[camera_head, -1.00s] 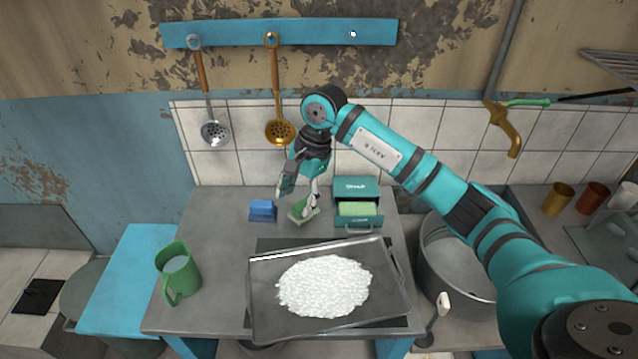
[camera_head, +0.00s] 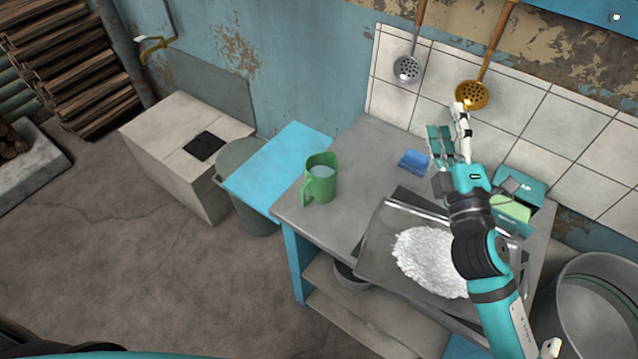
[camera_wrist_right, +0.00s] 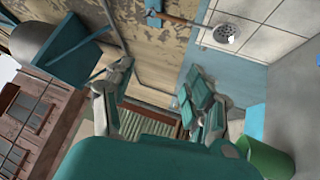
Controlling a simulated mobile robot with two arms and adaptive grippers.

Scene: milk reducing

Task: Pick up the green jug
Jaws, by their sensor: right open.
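The green jug (camera_head: 320,182) stands upright at the left end of the grey table (camera_head: 375,150), with pale liquid inside and its handle toward the lower left. My right gripper (camera_head: 450,118) is open and empty, raised to the right of the jug, with a clear gap between them. In the right wrist view the open fingers (camera_wrist_right: 160,95) point toward the wall, and part of the green jug (camera_wrist_right: 266,157) shows at the lower right. My left gripper is not in view.
A tray (camera_head: 376,238) with a white heap lies on the table, partly behind my right arm. A blue block (camera_head: 413,161) sits near the wall. A blue board (camera_head: 275,165) is left of the jug. A green box (camera_head: 520,185) and a large pot (camera_head: 600,310) are at right.

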